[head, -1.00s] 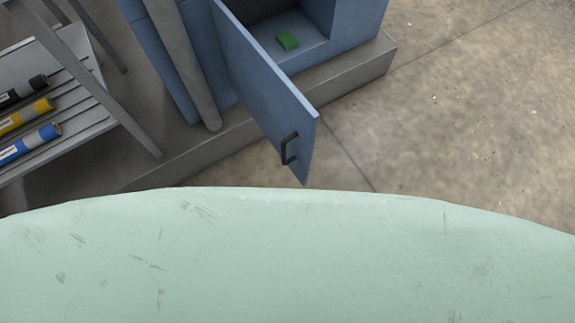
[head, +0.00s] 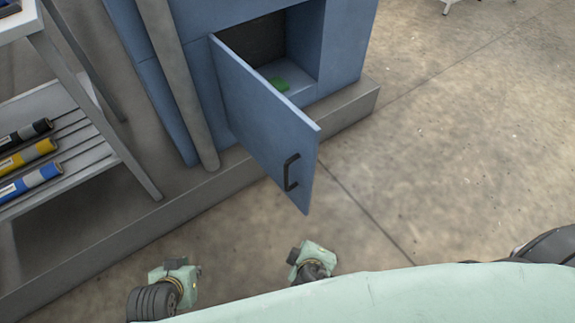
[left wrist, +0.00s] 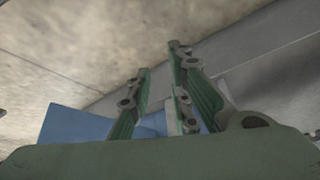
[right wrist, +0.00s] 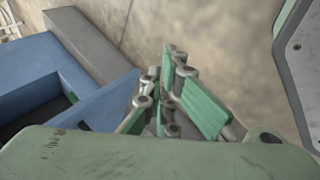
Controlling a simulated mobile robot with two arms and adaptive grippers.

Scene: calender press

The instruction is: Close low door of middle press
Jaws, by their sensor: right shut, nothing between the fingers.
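The low door (head: 265,125) of the blue press (head: 175,85) stands wide open, swung out over the floor. Its black handle (head: 291,172) is near the free edge. My left gripper (head: 180,266) is low in the head view, in front of the press and apart from the door. In the left wrist view its fingers (left wrist: 160,72) stand partly apart with nothing between them. My right gripper (right wrist: 165,72) is shut and empty in the right wrist view. There the door (right wrist: 108,98) shows to the left of its fingers, and whether they touch cannot be told.
A small green block (head: 279,84) lies inside the open compartment. A grey plinth (head: 345,115) runs under the press. A grey rack (head: 60,165) with several coloured rolls stands on the left. The concrete floor (head: 450,150) to the right of the door is clear.

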